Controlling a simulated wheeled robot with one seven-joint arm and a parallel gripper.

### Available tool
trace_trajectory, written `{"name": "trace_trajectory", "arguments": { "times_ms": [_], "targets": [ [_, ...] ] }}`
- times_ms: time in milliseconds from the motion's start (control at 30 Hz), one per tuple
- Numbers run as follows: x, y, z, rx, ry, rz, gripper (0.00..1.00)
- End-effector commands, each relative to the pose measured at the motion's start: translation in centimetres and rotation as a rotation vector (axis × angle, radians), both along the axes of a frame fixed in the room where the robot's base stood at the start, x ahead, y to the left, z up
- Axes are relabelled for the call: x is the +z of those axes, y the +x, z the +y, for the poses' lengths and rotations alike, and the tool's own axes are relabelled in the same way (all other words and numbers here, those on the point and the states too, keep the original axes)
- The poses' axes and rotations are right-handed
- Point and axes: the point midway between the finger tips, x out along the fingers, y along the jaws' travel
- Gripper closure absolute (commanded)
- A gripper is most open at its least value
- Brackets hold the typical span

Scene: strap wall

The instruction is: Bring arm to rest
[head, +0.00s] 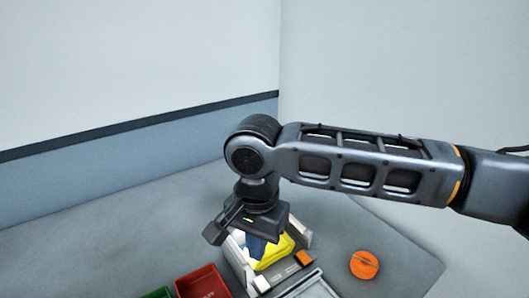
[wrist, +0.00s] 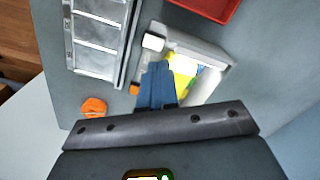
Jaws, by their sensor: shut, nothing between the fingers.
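My arm reaches in from the right in the head view and bends down at the elbow-like joint. My gripper (head: 258,245) points down over a white and grey fixture (head: 232,262) that holds something yellow (head: 278,253). In the wrist view my gripper's blue fingers (wrist: 156,85) are together with nothing between them. The fixture (wrist: 215,52) and the yellow thing (wrist: 182,66) lie beyond the fingertips. I cannot tell how high the fingers are above them, and the fingers hide part of the fixture.
An orange round knob-like thing (head: 364,264) lies right of the fixture. A red bin (head: 203,283) and the edge of a green bin (head: 158,293) stand at the front left. A grey metal rack (wrist: 99,38) lies beside the fixture. Walls close the back; the left grey surface is clear.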

Motion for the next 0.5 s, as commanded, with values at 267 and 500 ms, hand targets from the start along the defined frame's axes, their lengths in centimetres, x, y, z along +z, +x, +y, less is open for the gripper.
{"name": "trace_trajectory", "arguments": {
  "times_ms": [267,500],
  "targets": [
    [-1.0,-4.3,8.5,0.152,0.308,0.001,1.0],
    [1.1,-8.3,16.5,0.258,0.694,-0.076,1.0]
  ]
}}
